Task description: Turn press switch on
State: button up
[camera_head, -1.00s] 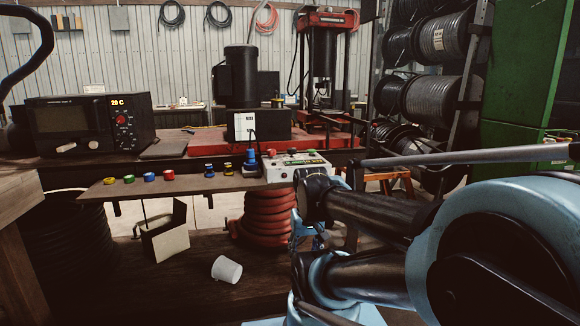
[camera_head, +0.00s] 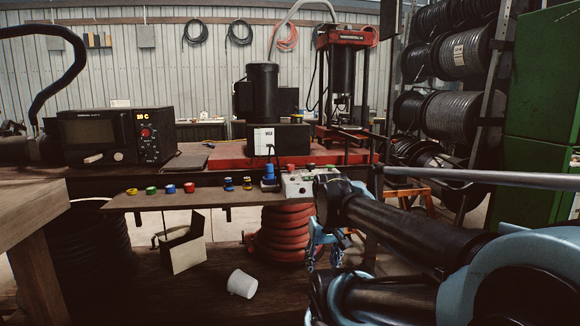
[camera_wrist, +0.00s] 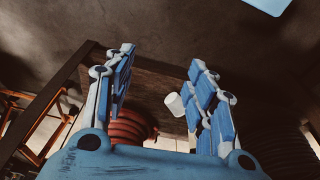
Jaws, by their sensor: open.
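A white control box (camera_head: 301,184) with small buttons and a red knob sits at the right end of the narrow wooden shelf. The red-framed press (camera_head: 343,80) stands behind it on the bench. I cannot make out the switch's position. My gripper (camera_wrist: 160,72) is open and empty in the wrist view, fingers apart, above the lower wooden shelf. In the head view my gripper (camera_head: 326,240) hangs below and slightly right of the control box, partly hidden by my arm. The wrist view does not show the control box.
A blue-topped device (camera_head: 269,176) stands just left of the box. Several coloured caps line the shelf (camera_head: 210,198). Below are a coiled red hose (camera_head: 285,235), a white cup (camera_head: 242,284) and an open carton (camera_head: 184,250). A black meter (camera_head: 116,136) stands on the bench.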

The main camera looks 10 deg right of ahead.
jog(key=w+a+r+n+g, duration=0.1)
jog(key=w+r+n, duration=0.3)
jog(key=w+r, duration=0.7)
jog(key=w+a+r+n, duration=0.1)
jog(key=w+r+n, duration=0.4)
jog(key=w+r, duration=0.6)
notch_tip(320, 180, up, 15)
jog(key=n+g, duration=0.1)
jog(key=n, duration=0.7)
send_over(290, 169)
jog(key=w, duration=0.2)
notch_tip(290, 169, down, 17)
jog(key=shift+d, duration=0.1)
jog(key=c, duration=1.1)
